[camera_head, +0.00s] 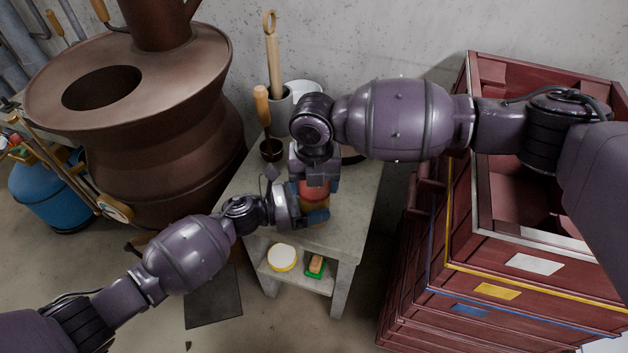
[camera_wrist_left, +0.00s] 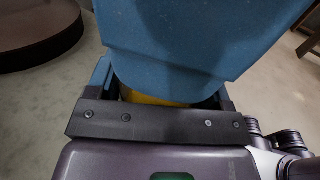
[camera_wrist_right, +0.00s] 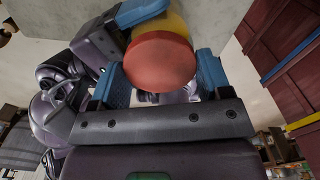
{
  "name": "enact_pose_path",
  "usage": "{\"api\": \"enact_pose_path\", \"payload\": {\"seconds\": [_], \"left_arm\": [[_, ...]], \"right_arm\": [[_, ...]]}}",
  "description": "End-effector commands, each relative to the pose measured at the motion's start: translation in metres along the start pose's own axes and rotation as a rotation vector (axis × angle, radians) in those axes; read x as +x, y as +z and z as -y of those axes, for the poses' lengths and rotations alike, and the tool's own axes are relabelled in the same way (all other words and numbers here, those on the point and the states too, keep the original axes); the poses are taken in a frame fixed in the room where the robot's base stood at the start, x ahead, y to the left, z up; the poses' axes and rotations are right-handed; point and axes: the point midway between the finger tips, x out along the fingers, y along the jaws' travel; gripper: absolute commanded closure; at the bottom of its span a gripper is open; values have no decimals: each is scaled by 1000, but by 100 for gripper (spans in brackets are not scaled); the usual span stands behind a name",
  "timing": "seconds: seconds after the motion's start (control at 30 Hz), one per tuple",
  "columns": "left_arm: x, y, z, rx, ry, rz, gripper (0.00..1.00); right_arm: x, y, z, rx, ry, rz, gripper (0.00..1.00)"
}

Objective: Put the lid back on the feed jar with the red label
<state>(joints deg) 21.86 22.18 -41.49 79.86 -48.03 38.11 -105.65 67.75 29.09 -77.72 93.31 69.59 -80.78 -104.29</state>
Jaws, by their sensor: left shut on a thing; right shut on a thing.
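A small jar-like thing with a yellow body (camera_wrist_right: 172,24) and a round red top (camera_wrist_right: 160,60) is between my two grippers over the grey stand. In the head view only a strip of red (camera_head: 314,190) shows. My right gripper (camera_head: 316,178) comes from above and is shut on the red round piece. My left gripper (camera_head: 302,212) comes from the left and is shut on the yellow body, which also shows as a yellow strip in the left wrist view (camera_wrist_left: 155,98). I cannot tell whether the red piece is seated on the body. No label is readable.
The grey stand (camera_head: 350,215) has a lower shelf with a pale yellow-rimmed disc (camera_head: 282,257) and a green-based brush or sponge (camera_head: 315,266). A grey pot with wooden-handled tools (camera_head: 277,108) stands behind. A large brown vessel (camera_head: 140,150) is left, stacked red crates (camera_head: 500,280) right.

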Motion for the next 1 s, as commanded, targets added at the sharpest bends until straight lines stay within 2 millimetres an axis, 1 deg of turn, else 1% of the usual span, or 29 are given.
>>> {"api": "enact_pose_path", "payload": {"seconds": [0.03, 0.4, 0.5, 0.6, 0.73, 1.0], "left_arm": [[0, 0, 0, 0, 0, 0, 93], [0, 0, 0, 0, 0, 0, 93], [0, 0, 0, 0, 0, 0, 93], [0, 0, 0, 0, 0, 0, 93], [0, 0, 0, 0, 0, 0, 93], [0, 0, 0, 0, 0, 0, 93]], "right_arm": [[1, -1, 0, 73, 1, -3, 57], [1, -1, -1, 648, 1, -3, 57], [1, -1, -1, 790, 1, -2, 57], [1, -1, -1, 897, 0, -2, 57], [0, 0, 0, 971, 0, -1, 57], [0, 0, 0, 983, 0, 0, 57]]}}
